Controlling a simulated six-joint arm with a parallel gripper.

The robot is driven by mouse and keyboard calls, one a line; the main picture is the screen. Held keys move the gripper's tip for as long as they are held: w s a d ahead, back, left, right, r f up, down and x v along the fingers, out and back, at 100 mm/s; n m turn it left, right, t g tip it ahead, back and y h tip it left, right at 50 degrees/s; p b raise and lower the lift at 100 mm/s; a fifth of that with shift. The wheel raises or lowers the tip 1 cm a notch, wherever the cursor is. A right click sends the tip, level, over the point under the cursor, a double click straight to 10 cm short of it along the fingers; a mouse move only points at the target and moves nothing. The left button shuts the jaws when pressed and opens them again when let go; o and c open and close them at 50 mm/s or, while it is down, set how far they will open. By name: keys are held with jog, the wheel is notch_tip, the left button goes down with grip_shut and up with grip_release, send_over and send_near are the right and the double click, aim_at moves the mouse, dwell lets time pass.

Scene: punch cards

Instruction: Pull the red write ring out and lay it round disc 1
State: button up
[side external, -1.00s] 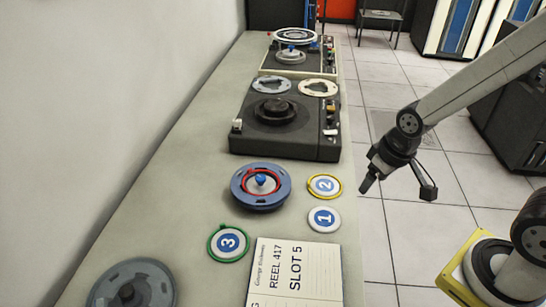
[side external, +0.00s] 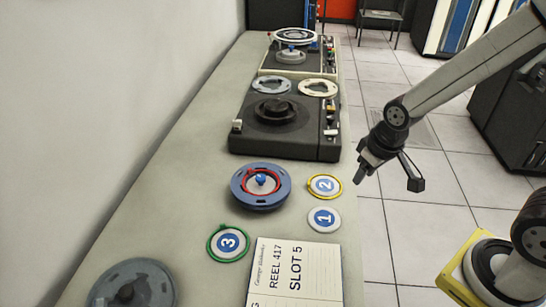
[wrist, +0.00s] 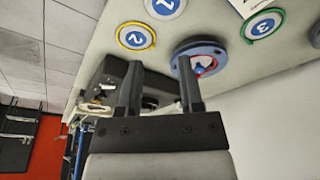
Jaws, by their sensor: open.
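The red write ring (side external: 248,175) sits in the blue reel (side external: 262,202), around its centre with a blue knob (side external: 261,179). The ring also shows in the wrist view (wrist: 211,66), partly hidden by a finger. Disc 1 (side external: 324,219) is a white disc with a blue centre, with no coloured ring round it. Disc 2 (side external: 325,185) has a yellow ring round it and disc 3 (side external: 228,242) has a green one. My gripper (side external: 366,174) is open and empty, off the table's right edge, right of disc 2 and apart from the ring.
A card reading REEL 417, SLOT 5 (side external: 293,275) lies in front of disc 1. A grey reel (side external: 133,286) lies at the near left. A dark tape machine (side external: 285,143) stands behind the blue reel. The table left of the blue reel is clear.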

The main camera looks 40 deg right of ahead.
jog(key=w+a+f, duration=0.1)
jog(key=w+a, duration=0.1)
jog(key=w, duration=0.6)
jog(key=w+a, duration=0.2)
jog(key=w, duration=0.6)
jog(key=n, duration=0.1)
send_near(250, 169)
jog(key=shift+s+r, duration=0.15)
jog(key=shift+s, duration=0.1)
jog(key=shift+x, duration=4.6)
jog(key=shift+w, duration=0.1)
grip_shut()
